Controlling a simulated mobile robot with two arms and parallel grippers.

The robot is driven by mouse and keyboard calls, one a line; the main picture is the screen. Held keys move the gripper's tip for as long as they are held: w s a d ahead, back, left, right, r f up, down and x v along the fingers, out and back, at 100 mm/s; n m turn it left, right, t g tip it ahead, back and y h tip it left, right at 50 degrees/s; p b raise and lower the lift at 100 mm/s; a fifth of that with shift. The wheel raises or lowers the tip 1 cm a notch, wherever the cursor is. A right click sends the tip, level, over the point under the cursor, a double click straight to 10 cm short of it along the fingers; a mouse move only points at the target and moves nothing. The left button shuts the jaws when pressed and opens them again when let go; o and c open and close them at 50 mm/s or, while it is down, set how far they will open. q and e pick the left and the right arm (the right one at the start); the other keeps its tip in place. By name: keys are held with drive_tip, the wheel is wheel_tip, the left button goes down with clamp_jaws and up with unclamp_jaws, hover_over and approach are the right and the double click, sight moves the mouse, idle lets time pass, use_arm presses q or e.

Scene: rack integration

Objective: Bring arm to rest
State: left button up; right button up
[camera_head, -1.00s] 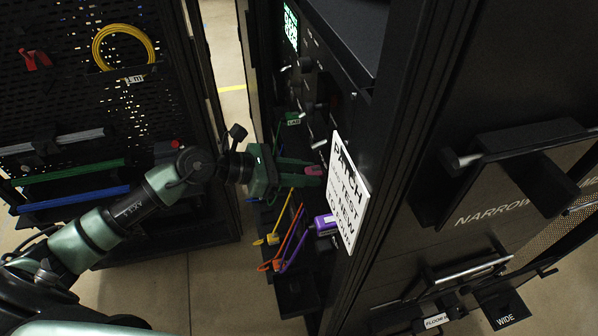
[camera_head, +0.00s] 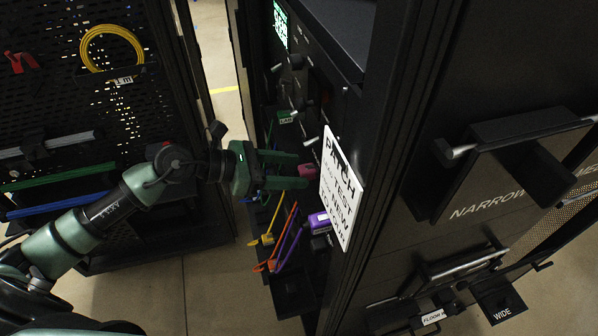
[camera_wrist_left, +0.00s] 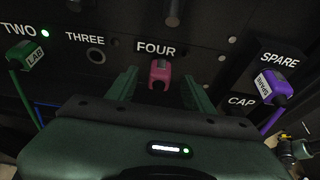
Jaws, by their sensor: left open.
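My left gripper (camera_head: 290,170) is open in front of the rack panel, its green fingers pointing at it. In the left wrist view the two fingers (camera_wrist_left: 160,92) stand apart on either side of a pink plug (camera_wrist_left: 160,72), which sits in the port labelled FOUR. Space shows between the fingers and the plug. The pink plug (camera_head: 307,171) also shows in the head view just beyond the fingertips. My left arm (camera_head: 110,208) reaches in from the left. My right gripper is not in view.
A green LAB plug (camera_wrist_left: 33,57) is at port TWO, and port THREE (camera_wrist_left: 96,56) is empty. A purple plug (camera_wrist_left: 274,86) is at SPARE. Colored cables (camera_head: 280,238) hang below. A PATCH sign (camera_head: 341,190) juts out close right of the gripper. A pegboard rack (camera_head: 60,120) stands left.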

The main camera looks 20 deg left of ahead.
use_arm(q)
drive_tip(key=b+v, duration=0.2)
drive_tip(key=v, duration=0.2)
drive_tip(key=w+a+f+n+t+y, duration=0.2)
drive_tip(key=w+a+f+n+t, duration=0.4)
drive_tip(key=a+f+n, duration=0.75)
drive_tip(key=s+a+f+n+g+y, duration=0.1)
drive_tip(key=s+a+f+n+y, duration=0.2)
drive_tip(key=f+n, duration=0.65)
drive_tip(key=s+a+f+n+y, duration=0.1)
drive_tip(key=s+f+n+y, duration=0.25)
drive_tip(key=f+n, duration=0.65)
drive_tip(key=s+d+f+n+g+y, duration=0.1)
drive_tip(key=s+f+n+g+y, duration=0.15)
drive_tip(key=s+f, duration=0.7)
drive_tip(key=s+d+f+n+g+y, duration=0.1)
drive_tip(key=s+d+f+n+g, duration=0.15)
drive_tip(key=s+f, duration=0.65)
drive_tip(key=s+d+f+n+g, duration=0.3)
drive_tip(key=s+d+f, duration=0.2)
drive_tip(key=s, duration=0.5)
drive_tip(key=s+d+f+n+g, duration=0.3)
drive_tip(key=s+d+f, duration=0.2)
drive_tip(key=s, duration=0.6)
wheel_tip(320, 180, down, 2)
drive_tip(key=shift+f+n+g+h, duration=0.15)
drive_tip(key=shift+n+g+h, duration=0.15)
drive_tip(key=shift+n+h, duration=0.1)
drive_tip(key=shift+s+d, duration=0.1)
